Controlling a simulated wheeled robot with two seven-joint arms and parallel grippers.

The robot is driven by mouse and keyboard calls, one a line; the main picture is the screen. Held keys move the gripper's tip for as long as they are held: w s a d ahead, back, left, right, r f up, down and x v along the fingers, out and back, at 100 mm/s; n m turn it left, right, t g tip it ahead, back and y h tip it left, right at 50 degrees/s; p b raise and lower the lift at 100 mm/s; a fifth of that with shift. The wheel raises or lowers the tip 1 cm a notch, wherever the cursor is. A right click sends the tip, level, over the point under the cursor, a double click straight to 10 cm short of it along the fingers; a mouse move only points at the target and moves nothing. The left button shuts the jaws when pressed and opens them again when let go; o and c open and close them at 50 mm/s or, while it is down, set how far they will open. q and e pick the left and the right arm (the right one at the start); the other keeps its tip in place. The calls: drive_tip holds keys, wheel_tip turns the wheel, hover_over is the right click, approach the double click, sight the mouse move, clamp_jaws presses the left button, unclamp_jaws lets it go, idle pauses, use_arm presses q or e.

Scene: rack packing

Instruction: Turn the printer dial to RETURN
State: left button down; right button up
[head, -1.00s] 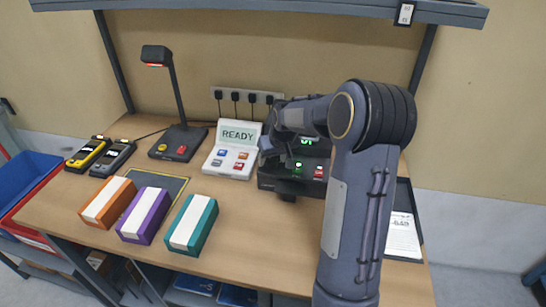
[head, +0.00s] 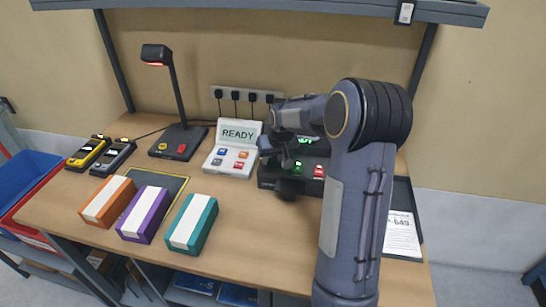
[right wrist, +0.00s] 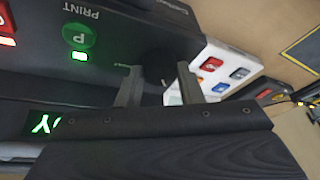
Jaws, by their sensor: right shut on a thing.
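The black printer (head: 268,178) stands at the back right of the table, partly hidden behind my right arm. My right gripper (right wrist: 158,80) is at its left front, with its two fingers on either side of the dark printer dial (right wrist: 157,62). The gripper is shut on the dial. A white mark shows near the dial, but I cannot read its setting. The printer's green PRINT button (right wrist: 79,37) and a red button (right wrist: 5,40) sit beside the dial. The printer's screen shows green letters, mostly hidden. My left gripper is not in view.
A white console reading READY (head: 232,160) stands close left of the printer. A lamp-like scanner (head: 178,140) and two handheld devices (head: 100,155) are farther left. Orange, purple and teal boxes (head: 192,225) line the front. A paper sheet (head: 402,235) lies at right.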

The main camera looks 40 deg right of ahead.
drive_tip(key=m, duration=0.2)
drive_tip(key=m+h, duration=0.1)
drive_tip(key=m, duration=0.1)
drive_tip(key=shift+w+a+m+g+h, duration=0.1)
drive_tip(key=shift+a+m+g+h, duration=0.1)
drive_tip(key=shift+m+g+h, duration=0.5)
drive_tip(key=shift+m+g, duration=0.1)
drive_tip(key=shift+m, duration=1.1)
drive_tip(key=o, duration=1)
drive_tip(key=shift+c, duration=0.2)
drive_tip(key=v, duration=0.8)
drive_tip(key=shift+b, duration=0.4)
drive_tip(key=shift+f, duration=0.1)
